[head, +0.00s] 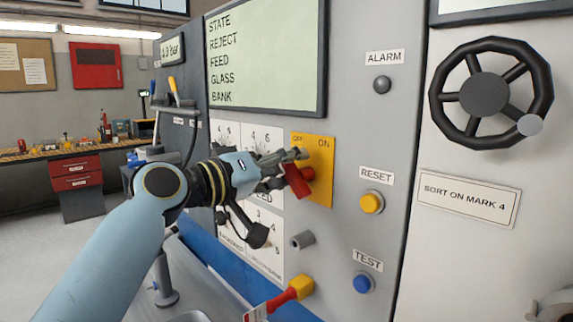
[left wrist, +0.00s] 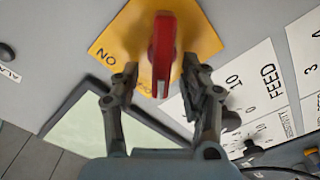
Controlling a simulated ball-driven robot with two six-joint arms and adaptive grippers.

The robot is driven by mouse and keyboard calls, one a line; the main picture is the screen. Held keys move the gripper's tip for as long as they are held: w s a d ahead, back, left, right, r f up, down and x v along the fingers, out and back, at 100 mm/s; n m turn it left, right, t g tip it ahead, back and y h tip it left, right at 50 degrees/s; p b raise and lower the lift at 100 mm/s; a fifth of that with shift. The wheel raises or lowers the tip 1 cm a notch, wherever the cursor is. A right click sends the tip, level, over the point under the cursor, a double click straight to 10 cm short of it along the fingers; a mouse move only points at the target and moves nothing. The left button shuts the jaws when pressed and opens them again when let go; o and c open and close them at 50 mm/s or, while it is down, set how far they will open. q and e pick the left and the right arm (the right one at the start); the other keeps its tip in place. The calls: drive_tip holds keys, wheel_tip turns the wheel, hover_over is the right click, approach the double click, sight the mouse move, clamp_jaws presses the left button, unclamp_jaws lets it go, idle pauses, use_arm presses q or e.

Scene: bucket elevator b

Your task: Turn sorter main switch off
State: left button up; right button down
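The sorter main switch is a red handle (head: 300,182) on a yellow plate (head: 321,158) marked OFF at left and ON at right. My left gripper (head: 284,168) is at the switch and partly covers it in the head view. In the left wrist view, the red handle (left wrist: 162,55) stands between the two spread fingers of my left gripper (left wrist: 163,86), with a gap visible on each side. The yellow plate (left wrist: 202,40) lies behind it, with ON on its left. Which mark the handle points to is hard to tell. My right gripper is not in view.
Right of the switch are the ALARM lamp (head: 382,84), yellow RESET button (head: 371,202), blue TEST button (head: 363,283) and a black handwheel (head: 490,93). Below are a grey knob (head: 303,240) and a red-and-yellow thing (head: 290,293). A display (head: 265,60) is above.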

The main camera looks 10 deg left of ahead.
use_arm(q)
drive_tip(key=shift+a, duration=0.15)
drive_tip(key=shift+s+a, duration=0.1)
drive_tip(key=v, duration=1.1)
drive_tip(key=shift+s, duration=0.25)
drive_tip(key=shift+a, duration=0.1)
